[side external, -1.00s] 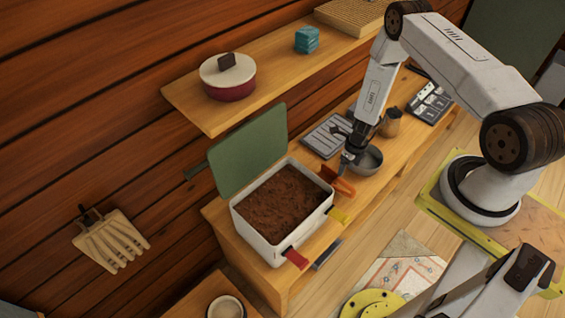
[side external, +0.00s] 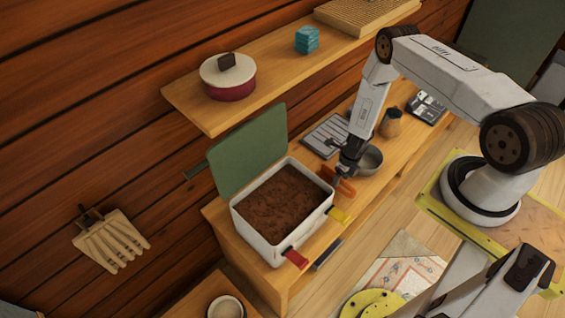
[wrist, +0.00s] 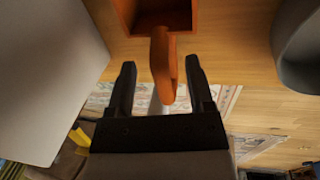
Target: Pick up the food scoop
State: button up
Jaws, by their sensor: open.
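The orange food scoop (side external: 347,187) lies on the wooden bench, between the white bin and a grey metal bowl. In the wrist view its square cup (wrist: 125,12) is at the top, and its handle (wrist: 163,70) points down between the two black fingers. My gripper (wrist: 160,66) is open, with one finger on each side of the handle and a gap on both sides. In the side view my gripper (side external: 341,178) is low over the scoop and partly hides it.
The white bin (side external: 277,254) of brown soil-like material stands close on the left, its green lid (side external: 248,155) raised. The grey bowl (side external: 369,161) is close on the right. A tan cup (side external: 391,123) stands behind. A shelf (side external: 270,78) overhangs the back.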

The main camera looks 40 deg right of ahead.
jog(key=shift+a+f, duration=0.2)
jog(key=shift+f, duration=0.65)
grip_shut()
